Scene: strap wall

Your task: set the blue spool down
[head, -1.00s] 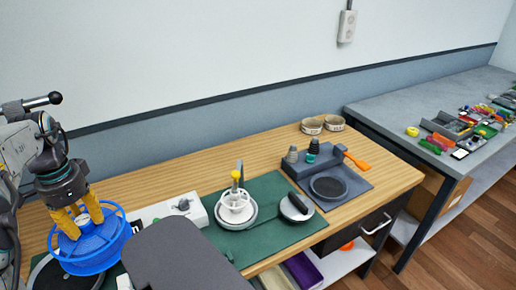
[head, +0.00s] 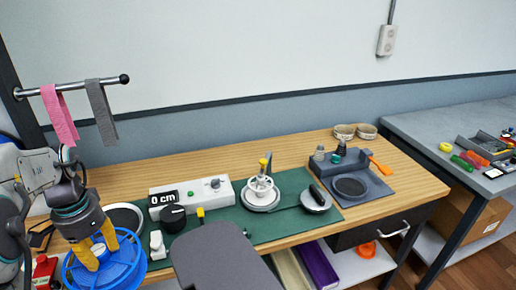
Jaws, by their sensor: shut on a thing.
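The blue spool (head: 122,268) is at the lower left of the head view, a wide round piece with an open rim. My gripper (head: 100,254), with yellow fingers, is shut on its middle from above. The spool is in front of the wooden bench's near left part and hides what is under it. I cannot tell whether it touches anything below.
A white box reading "0 cm" (head: 190,196) stands on a green mat (head: 222,222) with a white spool (head: 261,191). Pink (head: 59,115) and grey (head: 101,112) straps hang from a rail (head: 72,88).

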